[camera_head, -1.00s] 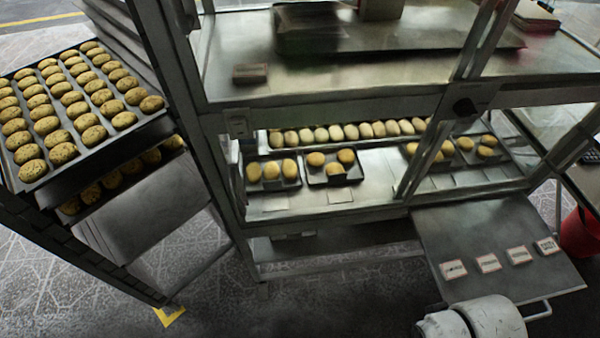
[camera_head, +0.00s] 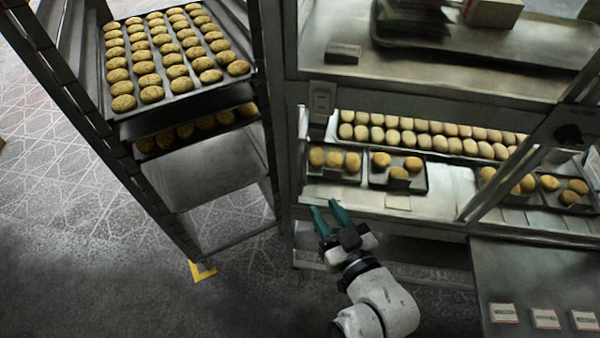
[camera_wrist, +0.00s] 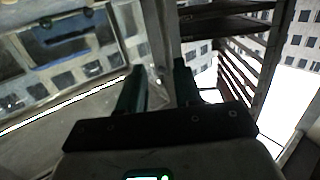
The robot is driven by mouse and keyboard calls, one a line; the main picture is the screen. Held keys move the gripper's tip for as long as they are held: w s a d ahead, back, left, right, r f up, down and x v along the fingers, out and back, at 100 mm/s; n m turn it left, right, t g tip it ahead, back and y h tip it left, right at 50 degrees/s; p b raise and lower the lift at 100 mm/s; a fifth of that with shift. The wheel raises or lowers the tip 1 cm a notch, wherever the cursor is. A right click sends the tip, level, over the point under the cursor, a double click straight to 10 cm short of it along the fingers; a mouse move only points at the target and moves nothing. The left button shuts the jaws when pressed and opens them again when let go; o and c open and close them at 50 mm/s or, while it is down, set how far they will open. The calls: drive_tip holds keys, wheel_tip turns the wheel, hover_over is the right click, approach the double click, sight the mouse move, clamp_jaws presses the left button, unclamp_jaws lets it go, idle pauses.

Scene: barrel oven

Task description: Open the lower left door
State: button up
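The metal and glass display case (camera_head: 430,85) stands at the centre and right of the head view. Its lower left bay (camera_head: 400,190) shows small trays of rolls; whether a clear door pane covers it, I cannot tell. My gripper (camera_head: 324,208) is below and in front of this bay's left end, near the case's lower left corner post. Its two green fingers are apart with nothing between them. The open fingers (camera_wrist: 158,70) also show in the wrist view, with a metal frame and a glassy panel beyond. I cannot make out a door handle on the left.
A rack (camera_head: 70,95) with a large tray of round baked goods (camera_head: 180,60) stands left of the case. A flat panel (camera_head: 535,285) with several labels sticks out at the lower right. Patterned floor (camera_head: 60,220) is open at the lower left.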

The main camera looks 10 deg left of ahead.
sight(300, 172)
drive_tip(key=shift+t, duration=0.4)
drive_tip(key=p+x, duration=0.1)
drive_tip(key=x, duration=0.2)
drive_tip(key=r+x, duration=0.1)
drive_tip(key=x, duration=0.2)
drive_tip(key=a+p+x, duration=0.1)
drive_tip(key=x, duration=0.2)
drive_tip(key=shift+s+a+r+p, duration=0.1)
drive_tip(key=shift+a+r+p, duration=0.05)
drive_tip(key=shift+p, duration=0.15)
drive_tip(key=shift+b+x, duration=0.35)
drive_tip(key=shift+x, duration=0.75)
drive_tip(key=shift+r, duration=0.15)
clamp_jaws()
